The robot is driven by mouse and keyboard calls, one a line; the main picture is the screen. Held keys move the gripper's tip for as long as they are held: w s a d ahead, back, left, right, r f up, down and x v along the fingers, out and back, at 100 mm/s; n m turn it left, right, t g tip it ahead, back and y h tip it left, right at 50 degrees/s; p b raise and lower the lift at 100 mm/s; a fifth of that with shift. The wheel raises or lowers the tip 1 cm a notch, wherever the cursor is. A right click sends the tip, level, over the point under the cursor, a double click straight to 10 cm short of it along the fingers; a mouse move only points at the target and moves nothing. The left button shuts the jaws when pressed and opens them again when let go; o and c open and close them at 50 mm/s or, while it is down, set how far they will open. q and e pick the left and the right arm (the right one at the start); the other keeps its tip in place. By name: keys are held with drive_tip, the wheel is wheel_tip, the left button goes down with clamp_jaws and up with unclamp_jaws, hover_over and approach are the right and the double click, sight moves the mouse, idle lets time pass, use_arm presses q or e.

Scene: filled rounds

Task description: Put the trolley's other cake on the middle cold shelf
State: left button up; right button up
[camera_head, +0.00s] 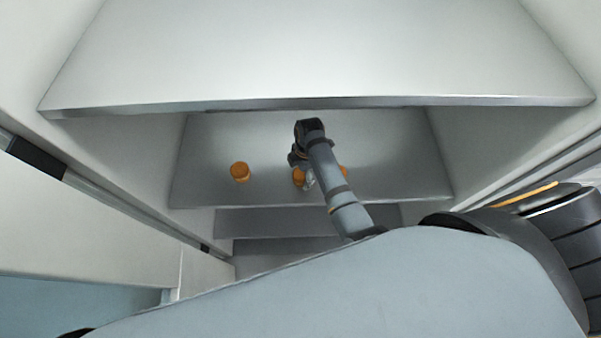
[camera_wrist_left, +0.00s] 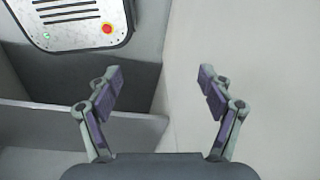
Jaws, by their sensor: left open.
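The middle cold shelf (camera_head: 205,145) lies below a nearer upper shelf in the head view. An orange round cake (camera_head: 240,172) stands on its left part. A second orange cake (camera_head: 298,177) is at my right gripper (camera_head: 302,181), near the middle of the shelf. A third orange piece (camera_head: 344,170) shows just right of my right arm, mostly hidden by it. My right gripper is small and partly covered by its own wrist, so its grip is unclear. My left gripper (camera_wrist_left: 161,72) is open and empty in the left wrist view. The trolley cannot be made out.
The upper shelf (camera_head: 320,55) overhangs with its front edge close above my right wrist. Lower shelves (camera_head: 275,222) show beneath. Side walls (camera_head: 480,140) close in both sides. The shelf's right part (camera_head: 405,165) is bare. A pale wall (camera_wrist_left: 270,60) is near my left gripper.

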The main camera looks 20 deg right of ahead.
drive_tip(key=shift+s+r, duration=0.1)
drive_tip(key=shift+s, duration=0.05)
drive_tip(key=shift+d+r, duration=0.1)
drive_tip(key=shift+r, duration=0.15)
drive_tip(key=r+b, duration=0.1)
drive_tip(key=r, duration=0.5)
drive_tip(key=d+r+b, duration=0.1)
drive_tip(key=r, duration=0.1)
drive_tip(key=shift+r+b, duration=0.3)
drive_tip(key=shift+r, duration=0.1)
wheel_tip(320, 180, up, 2)
drive_tip(key=shift+d+p, duration=0.1)
drive_tip(key=shift+p, duration=0.25)
use_arm(q)
drive_tip(key=shift+w+a+f, duration=0.1)
drive_tip(key=shift+w+f, duration=0.55)
drive_tip(key=shift+f, duration=0.05)
use_arm(e)
drive_tip(key=shift+d+r, duration=0.1)
drive_tip(key=shift+r, duration=0.45)
